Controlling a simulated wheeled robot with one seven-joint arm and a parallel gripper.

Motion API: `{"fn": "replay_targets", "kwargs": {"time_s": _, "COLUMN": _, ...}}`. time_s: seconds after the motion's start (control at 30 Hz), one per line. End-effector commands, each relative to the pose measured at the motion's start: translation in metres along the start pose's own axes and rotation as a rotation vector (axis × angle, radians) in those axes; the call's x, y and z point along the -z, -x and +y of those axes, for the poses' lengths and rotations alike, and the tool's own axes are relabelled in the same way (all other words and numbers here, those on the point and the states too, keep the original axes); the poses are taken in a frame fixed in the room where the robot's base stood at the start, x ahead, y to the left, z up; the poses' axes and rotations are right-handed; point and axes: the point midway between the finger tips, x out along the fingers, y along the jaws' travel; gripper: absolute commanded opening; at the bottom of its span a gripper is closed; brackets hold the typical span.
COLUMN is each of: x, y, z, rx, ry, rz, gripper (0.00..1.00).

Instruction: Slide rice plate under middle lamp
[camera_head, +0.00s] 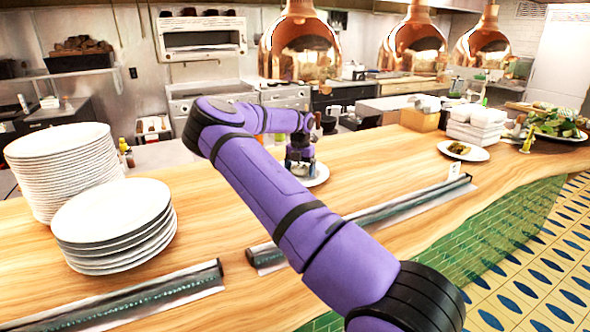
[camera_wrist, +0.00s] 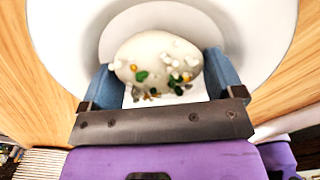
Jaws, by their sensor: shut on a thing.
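The rice plate (camera_wrist: 262,50) is a wide white plate with a pale mound of rice (camera_wrist: 160,62) dotted with green and orange bits. In the head view a small part of the plate (camera_head: 320,176) shows on the wooden counter, below the left lamp in the picture. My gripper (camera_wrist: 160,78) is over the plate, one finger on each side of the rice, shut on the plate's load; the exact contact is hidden. In the head view my gripper (camera_head: 300,160) points down. The middle copper lamp (camera_head: 414,48) hangs farther right, between the left lamp (camera_head: 300,48) and right lamp (camera_head: 486,46).
Plate stacks (camera_head: 110,225) stand at the left. Dark ticket rails (camera_head: 372,220) line the counter's front. Bare wood lies right of the rice plate.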

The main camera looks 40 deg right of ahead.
Motion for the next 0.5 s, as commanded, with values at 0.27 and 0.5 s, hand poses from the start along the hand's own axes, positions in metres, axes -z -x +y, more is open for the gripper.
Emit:
{"fn": "replay_targets", "kwargs": {"time_s": 0.27, "x": -0.0019, "y": 0.0, "z": -0.0086, "rx": 0.001, "ry": 0.001, "rz": -0.001, "gripper": 0.42}}
{"fn": "replay_targets", "kwargs": {"time_s": 0.5, "x": -0.0019, "y": 0.0, "z": -0.0084, "rx": 0.001, "ry": 0.001, "rz": -0.001, "gripper": 1.0}}
